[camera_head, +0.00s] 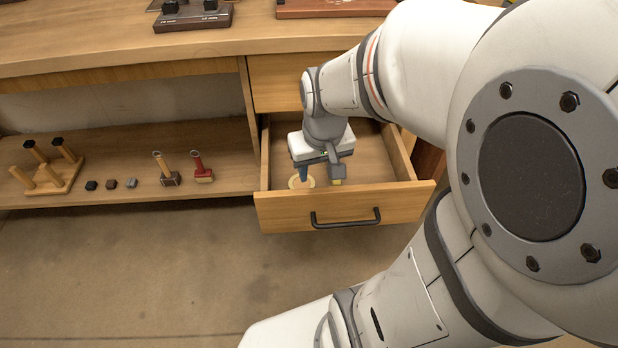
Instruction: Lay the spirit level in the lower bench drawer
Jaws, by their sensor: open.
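The lower bench drawer (282,214) is pulled open, with a dark bar handle on its front. My gripper (319,177) is open and points down into the drawer, just behind the front panel. A small yellow patch (336,182) shows at the lower end of the gripper's right side; I cannot tell whether it is part of the spirit level. No spirit level can be made out for sure. My gripper and wrist hide part of the drawer's inside.
A pale ring (308,183) lies in the drawer beneath my gripper. The closed upper drawer (277,82) is above. The open shelf (120,150) at left holds a pegged wooden stand (48,178), small blocks and two handled tools. Boards lie on the benchtop (120,40).

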